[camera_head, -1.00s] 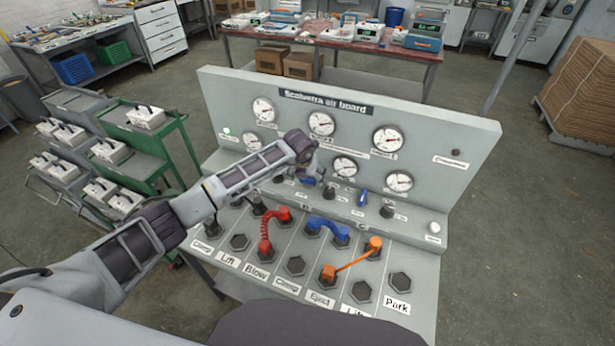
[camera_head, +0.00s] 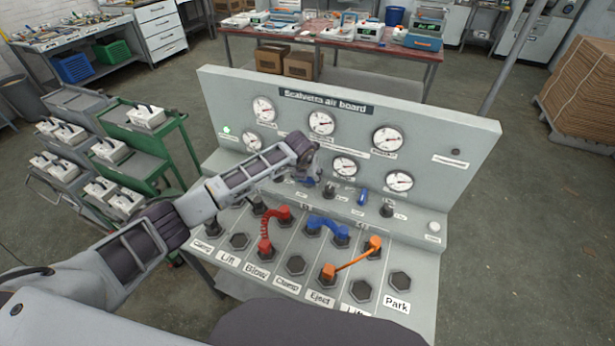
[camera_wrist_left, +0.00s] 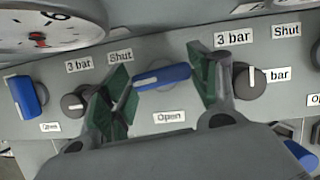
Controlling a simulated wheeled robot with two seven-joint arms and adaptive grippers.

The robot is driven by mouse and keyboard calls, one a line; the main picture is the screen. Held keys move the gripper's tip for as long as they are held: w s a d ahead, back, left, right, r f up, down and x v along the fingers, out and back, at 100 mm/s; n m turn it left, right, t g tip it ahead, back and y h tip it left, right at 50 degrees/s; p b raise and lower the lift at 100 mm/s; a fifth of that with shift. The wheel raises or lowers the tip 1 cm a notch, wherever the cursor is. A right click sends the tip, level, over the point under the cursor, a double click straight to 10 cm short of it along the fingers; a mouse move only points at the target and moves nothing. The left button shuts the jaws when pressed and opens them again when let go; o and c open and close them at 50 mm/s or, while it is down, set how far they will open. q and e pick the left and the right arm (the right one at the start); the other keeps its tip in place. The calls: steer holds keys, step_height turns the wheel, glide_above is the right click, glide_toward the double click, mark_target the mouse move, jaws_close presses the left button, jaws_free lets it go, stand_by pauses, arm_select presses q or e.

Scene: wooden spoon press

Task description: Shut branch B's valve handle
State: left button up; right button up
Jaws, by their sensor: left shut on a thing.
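The air board (camera_head: 420,130) carries gauges and a row of blue valve handles. My left gripper (camera_head: 312,178) is at the row, left of the middle. In the left wrist view, its green-padded fingers (camera_wrist_left: 160,72) are shut on a blue valve handle (camera_wrist_left: 163,76), one at each end. This handle lies nearly level, its right end slightly higher. A "Shut" label (camera_wrist_left: 120,57) is at its upper left and an "Open" label (camera_wrist_left: 168,117) below it. Branch letters are not readable. In the head view the gripper and wrist partly hide the handle. My right gripper is not in view.
Another blue handle (camera_wrist_left: 26,96) stands upright at left, beside a black regulator knob (camera_wrist_left: 75,101). Another knob (camera_wrist_left: 248,80) is close to the right finger. Red (camera_head: 266,228), blue (camera_head: 328,223) and orange (camera_head: 352,262) links stand on the lower panel. A green cart (camera_head: 150,150) stands left.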

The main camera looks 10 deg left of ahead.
arm_select(q)
steer(key=shift+m+h+b, duration=0.3)
steer(key=shift+m+b, duration=0.4)
steer(key=shift+m, duration=0.1)
steer(key=o, duration=1)
steer(key=shift+r, duration=0.1)
steer(key=shift+v, duration=5.95)
